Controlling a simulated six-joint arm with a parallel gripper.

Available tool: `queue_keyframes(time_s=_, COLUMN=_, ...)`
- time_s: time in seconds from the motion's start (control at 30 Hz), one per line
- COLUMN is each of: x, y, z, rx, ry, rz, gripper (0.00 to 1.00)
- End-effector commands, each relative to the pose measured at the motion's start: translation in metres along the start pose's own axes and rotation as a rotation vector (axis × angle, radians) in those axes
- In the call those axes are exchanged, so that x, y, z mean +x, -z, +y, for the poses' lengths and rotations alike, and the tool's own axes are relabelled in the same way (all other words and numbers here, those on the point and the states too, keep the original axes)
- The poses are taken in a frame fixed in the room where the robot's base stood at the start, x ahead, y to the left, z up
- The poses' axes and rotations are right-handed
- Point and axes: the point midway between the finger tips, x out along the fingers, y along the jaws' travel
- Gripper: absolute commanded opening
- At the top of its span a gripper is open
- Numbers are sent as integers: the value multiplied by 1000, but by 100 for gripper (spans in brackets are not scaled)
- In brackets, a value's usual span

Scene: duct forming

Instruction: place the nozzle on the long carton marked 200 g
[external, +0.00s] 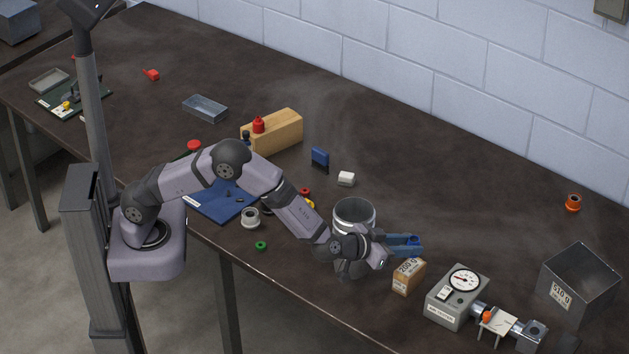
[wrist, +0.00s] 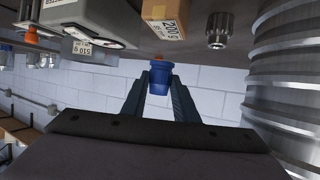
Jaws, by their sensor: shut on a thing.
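My gripper (external: 405,245) is shut on a blue cup-shaped piece, which I take for the nozzle (wrist: 160,80). In the wrist view it sits between the fingertips, wider at one end. In the external view the blue nozzle (external: 402,240) is held above the bench, up and behind the carton. The brown carton marked 200 g (external: 408,277) stands on the bench just below and in front of my gripper. It also shows upside down at the top of the wrist view (wrist: 166,14), apart from the nozzle.
A ribbed metal duct (external: 354,215) stands close beside my wrist. A grey gauge box (external: 450,303) stands right of the carton. A metal bin (external: 580,285) is farther right. A small metal fitting (wrist: 218,30) is near the carton. The bench behind is mostly clear.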

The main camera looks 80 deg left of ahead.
Motion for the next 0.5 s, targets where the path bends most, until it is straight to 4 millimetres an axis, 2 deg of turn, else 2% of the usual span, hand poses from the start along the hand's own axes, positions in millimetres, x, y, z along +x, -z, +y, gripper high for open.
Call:
queue_keyframes(time_s=0.27, x=4, y=-8, z=0, rx=-1, ry=1, rz=1, gripper=6)
queue_keyframes(time_s=0.5, x=14, y=-33, z=0, rx=2, ry=0, rz=-1, gripper=6)
